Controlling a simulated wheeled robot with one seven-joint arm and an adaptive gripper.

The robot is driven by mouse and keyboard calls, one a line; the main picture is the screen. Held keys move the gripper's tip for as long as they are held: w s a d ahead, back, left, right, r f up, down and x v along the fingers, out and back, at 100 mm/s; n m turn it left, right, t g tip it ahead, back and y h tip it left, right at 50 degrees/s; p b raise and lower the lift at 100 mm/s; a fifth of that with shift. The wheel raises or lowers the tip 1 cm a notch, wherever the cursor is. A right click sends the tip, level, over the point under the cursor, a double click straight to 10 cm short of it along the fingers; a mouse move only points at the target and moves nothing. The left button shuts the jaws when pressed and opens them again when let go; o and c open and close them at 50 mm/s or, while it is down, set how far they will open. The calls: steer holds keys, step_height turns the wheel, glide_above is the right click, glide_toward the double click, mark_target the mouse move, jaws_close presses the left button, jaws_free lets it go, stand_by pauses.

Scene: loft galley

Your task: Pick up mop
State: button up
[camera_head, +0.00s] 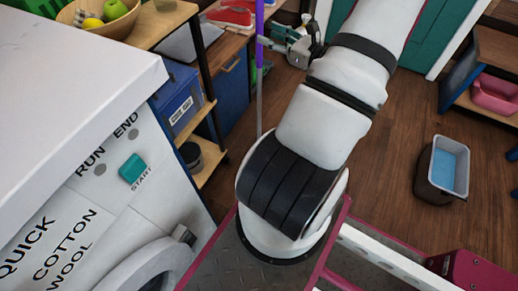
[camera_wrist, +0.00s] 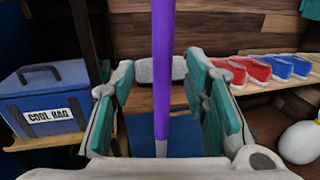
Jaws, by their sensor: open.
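The mop shows as a thin upright pole with a purple upper part (camera_head: 259,32) and a grey lower shaft; its lower end is hidden behind my arm in the head view. In the wrist view the purple handle (camera_wrist: 163,70) stands upright between the two teal-padded fingers of my gripper (camera_wrist: 168,105). My gripper, also in the head view (camera_head: 283,40), is open around the handle. I cannot tell whether either finger touches it. The mop head is not visible.
A white washing machine (camera_head: 75,75) stands at left. Beside it a shelf holds a blue cool bag (camera_head: 178,102). A grey bucket with blue water (camera_head: 441,170) stands on the wooden floor at right. A pink tub (camera_head: 494,93) sits on a right shelf. Floor between is clear.

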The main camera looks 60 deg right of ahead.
mark_target(259, 29)
steer(key=w+b, duration=0.1)
steer(key=w, duration=0.1)
steer(key=w+d+b, duration=0.1)
steer(key=w, duration=0.2)
jaws_close()
